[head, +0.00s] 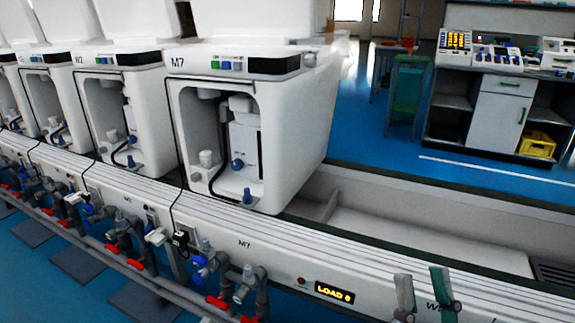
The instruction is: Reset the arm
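My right gripper (420,276) shows at the bottom edge, right of centre. Its two grey and green fingers point up and stand apart, with nothing seen between them. It appears in front of the white rail of the test line (345,262); I cannot tell how far from it. The rest of my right arm is out of the picture. My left gripper and arm are not in view.
A white M7 unit (300,125) stands on the line, with similar units to its left. Blue and red valves (215,278) stick out along the front. An empty trough (390,232) lies right of M7. A workbench (498,112) stands at the back right.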

